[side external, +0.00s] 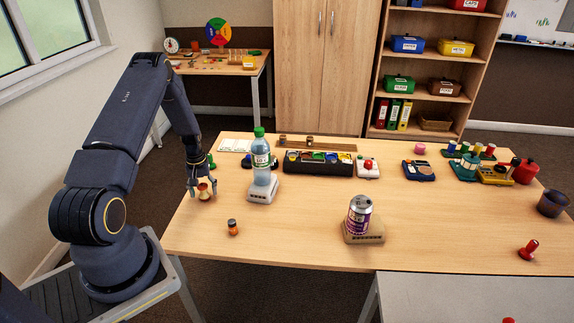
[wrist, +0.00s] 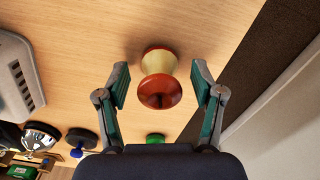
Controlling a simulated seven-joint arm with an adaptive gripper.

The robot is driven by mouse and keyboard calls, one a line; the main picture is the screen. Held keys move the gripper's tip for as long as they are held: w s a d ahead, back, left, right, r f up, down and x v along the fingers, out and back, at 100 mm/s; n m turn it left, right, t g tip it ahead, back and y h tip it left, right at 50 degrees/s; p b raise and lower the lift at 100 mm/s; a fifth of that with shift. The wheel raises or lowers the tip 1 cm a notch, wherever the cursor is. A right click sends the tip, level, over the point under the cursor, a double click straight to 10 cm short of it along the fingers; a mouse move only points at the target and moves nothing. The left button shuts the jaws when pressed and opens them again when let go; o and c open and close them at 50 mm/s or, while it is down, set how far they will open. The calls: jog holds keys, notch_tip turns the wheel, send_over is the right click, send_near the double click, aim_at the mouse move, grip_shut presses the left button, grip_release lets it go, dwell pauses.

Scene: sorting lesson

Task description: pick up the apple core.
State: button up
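The apple core (wrist: 158,78) is red at both ends with a pale narrow middle. In the side external view, the apple core (side external: 204,191) is at the left edge region of the wooden table. My gripper (wrist: 158,80) is open, with one finger on each side of the core and visible gaps between the fingers and it. In the side external view my gripper (side external: 201,186) points down at the core from above. I cannot tell whether the core touches the table.
A bottle with a green cap (side external: 261,152) stands on a pale scale (side external: 263,189) to the right. A small orange jar (side external: 233,227) is nearer the front. A can (side external: 359,214) stands on a beige scale. A black tray (side external: 318,167) is behind.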

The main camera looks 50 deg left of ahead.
jog(key=c, duration=1)
jog(key=shift+o, duration=0.2)
jog(key=shift+r, duration=0.1)
